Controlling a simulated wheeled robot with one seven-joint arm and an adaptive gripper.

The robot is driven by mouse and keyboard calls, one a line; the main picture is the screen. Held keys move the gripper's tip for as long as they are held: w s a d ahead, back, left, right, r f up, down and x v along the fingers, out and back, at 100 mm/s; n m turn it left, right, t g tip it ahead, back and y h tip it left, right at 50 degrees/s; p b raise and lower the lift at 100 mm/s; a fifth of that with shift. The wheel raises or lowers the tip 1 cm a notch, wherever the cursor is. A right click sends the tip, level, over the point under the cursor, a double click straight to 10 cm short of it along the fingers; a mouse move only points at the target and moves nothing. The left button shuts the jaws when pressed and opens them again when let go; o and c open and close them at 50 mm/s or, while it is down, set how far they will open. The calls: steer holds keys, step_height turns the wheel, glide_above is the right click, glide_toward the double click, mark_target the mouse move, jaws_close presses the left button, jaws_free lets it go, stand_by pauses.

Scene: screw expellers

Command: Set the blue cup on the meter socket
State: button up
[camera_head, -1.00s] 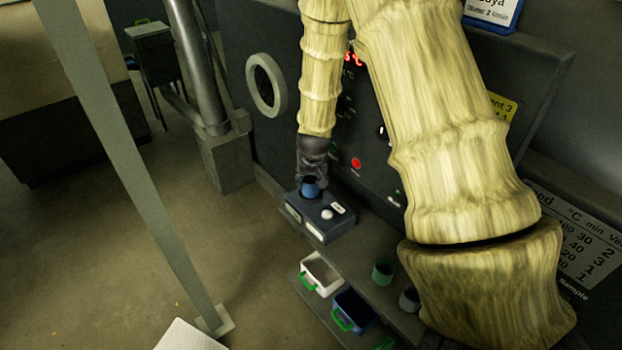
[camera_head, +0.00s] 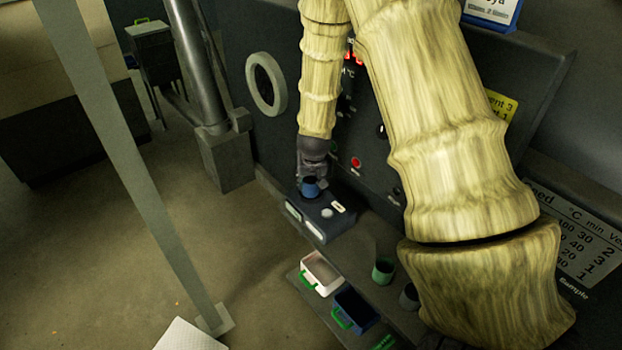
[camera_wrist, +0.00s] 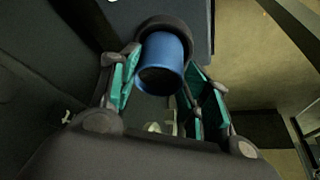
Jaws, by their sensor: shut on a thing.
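The blue cup (camera_head: 310,188) is upright over the left part of the dark blue meter box (camera_head: 325,222). My gripper (camera_head: 311,178) comes down on it from above and is shut on it. In the wrist view the teal finger pads of my gripper (camera_wrist: 163,72) stand on both sides of the blue cup (camera_wrist: 165,55). A dark round ring, the meter socket (camera_wrist: 167,22), curves around the far end of the cup. Whether the cup's base rests fully in the socket is hidden.
A white bin (camera_head: 320,270) and a dark blue bin (camera_head: 354,308) with green handles stand below the box. A green cup (camera_head: 383,270) and a grey cup (camera_head: 409,296) stand to their right. The dark machine panel (camera_head: 370,180) is close behind my gripper.

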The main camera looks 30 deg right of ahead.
steer(key=shift+f, duration=0.3)
steer(key=o, duration=0.7)
steer(key=shift+p+v, duration=3.5)
steer(key=shift+v, duration=2.05)
steer(key=s+a+f+n+g, duration=0.1)
steer(key=s+a+f, duration=0.3)
steer(key=s+f, duration=0.35)
steer(key=s+a+f+n+g, duration=0.1)
steer(key=s+a+f+n, duration=0.15)
steer(key=s+f, duration=0.45)
steer(key=s+a+f+n+g+y, duration=0.1)
steer(key=s+a+f, duration=0.45)
steer(key=s, duration=0.45)
steer(key=s+a+f+n+g+y, duration=0.1)
steer(key=s+a+f, duration=0.45)
steer(key=s, duration=0.35)
steer(key=f+b, duration=0.7)
steer(key=s+f+b, duration=0.1)
steer(key=f+b, duration=0.2)
steer(key=shift+a+f+b, duration=0.2)
steer(key=shift+a+b, duration=0.2)
